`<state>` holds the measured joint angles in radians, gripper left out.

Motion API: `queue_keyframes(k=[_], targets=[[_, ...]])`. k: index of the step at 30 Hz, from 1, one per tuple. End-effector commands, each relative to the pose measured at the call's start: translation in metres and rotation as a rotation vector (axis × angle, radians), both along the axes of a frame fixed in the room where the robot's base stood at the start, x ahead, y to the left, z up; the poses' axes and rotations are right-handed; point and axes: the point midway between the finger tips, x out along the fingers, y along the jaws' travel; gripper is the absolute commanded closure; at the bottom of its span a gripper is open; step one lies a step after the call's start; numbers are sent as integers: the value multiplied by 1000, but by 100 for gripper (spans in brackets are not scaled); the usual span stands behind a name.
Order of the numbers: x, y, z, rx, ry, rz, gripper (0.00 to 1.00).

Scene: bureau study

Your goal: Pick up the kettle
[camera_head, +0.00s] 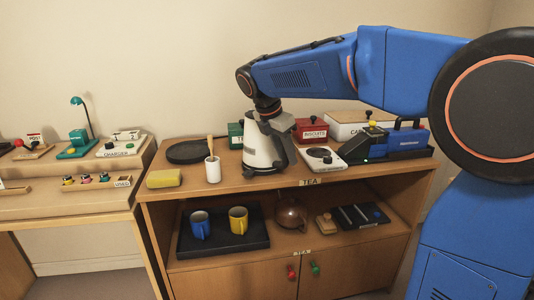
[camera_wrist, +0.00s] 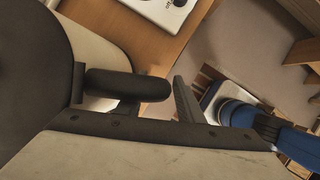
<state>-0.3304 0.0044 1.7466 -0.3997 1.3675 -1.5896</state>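The kettle (camera_head: 260,155) is cream with a dark base and stands upright on the top of the wooden cabinet. My gripper (camera_head: 272,130) points down over its upper right side and hides part of it. In the wrist view the kettle's pale body (camera_wrist: 98,42) and a large dark part fill the left edge. A black rounded bar, which looks like its handle (camera_wrist: 127,85), lies between the fingers of my gripper (camera_wrist: 132,92). The fingers stand apart, with a visible gap beside the right one. Contact with the handle cannot be made out.
A white holder (camera_head: 213,169) and a yellow sponge (camera_head: 164,178) are left of the kettle, with a dark round plate (camera_head: 187,152) behind. Mugs sit on the shelf below.

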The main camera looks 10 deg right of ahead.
Motion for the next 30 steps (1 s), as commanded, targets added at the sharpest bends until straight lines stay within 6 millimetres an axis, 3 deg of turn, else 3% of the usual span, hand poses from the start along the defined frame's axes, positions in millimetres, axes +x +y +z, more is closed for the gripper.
queue_keyframes(k=[1,4,30], targets=[[0,0,0,0,0,0,79],[0,0,0,0,0,0,100],[0,0,2,1,-4,0,100]])
